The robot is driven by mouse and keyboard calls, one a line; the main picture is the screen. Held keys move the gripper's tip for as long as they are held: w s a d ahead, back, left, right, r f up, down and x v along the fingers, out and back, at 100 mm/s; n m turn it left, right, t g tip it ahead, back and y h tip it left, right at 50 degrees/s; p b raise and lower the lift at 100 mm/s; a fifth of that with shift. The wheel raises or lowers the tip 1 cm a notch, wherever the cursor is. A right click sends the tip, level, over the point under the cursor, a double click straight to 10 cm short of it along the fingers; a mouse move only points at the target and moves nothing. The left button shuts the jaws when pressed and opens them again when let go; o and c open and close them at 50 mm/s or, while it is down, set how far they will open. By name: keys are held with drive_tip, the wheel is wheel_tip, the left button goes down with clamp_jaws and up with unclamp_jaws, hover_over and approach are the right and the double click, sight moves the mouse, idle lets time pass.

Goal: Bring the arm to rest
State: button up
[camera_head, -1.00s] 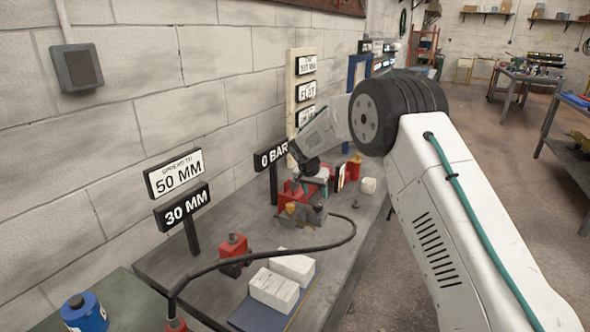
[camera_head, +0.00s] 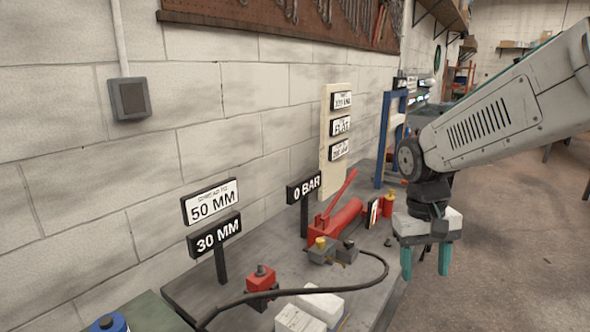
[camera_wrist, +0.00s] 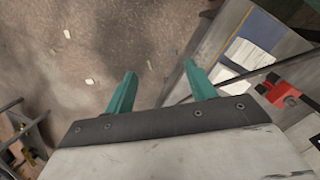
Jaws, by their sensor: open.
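My gripper (camera_head: 425,262) hangs at the right of the head view, fingers pointing down, just off the front edge of the bench (camera_head: 385,303). Its two teal fingers are apart, with nothing between them. In the wrist view my gripper (camera_wrist: 162,90) shows the same open fingers over the bare floor (camera_wrist: 100,50). My arm comes in from the upper right and folds down at the wrist.
On the bench stand a red hand pump (camera_head: 338,220), a red-topped block (camera_head: 262,280), a black hose (camera_head: 375,280), white blocks (camera_head: 322,303) and signs reading 50 MM (camera_head: 211,202), 30 MM (camera_head: 215,234) and 0 BAR (camera_head: 304,187). A blue frame (camera_head: 384,140) stands behind.

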drive_tip(key=s+d+r+t, duration=0.1)
drive_tip(key=s+r, duration=0.1)
drive_tip(key=s, duration=0.8)
drive_tip(key=s+d+r+t+y, duration=0.1)
drive_tip(key=s+r+t, duration=0.1)
drive_tip(key=s, duration=0.8)
drive_tip(key=shift+r, duration=0.4)
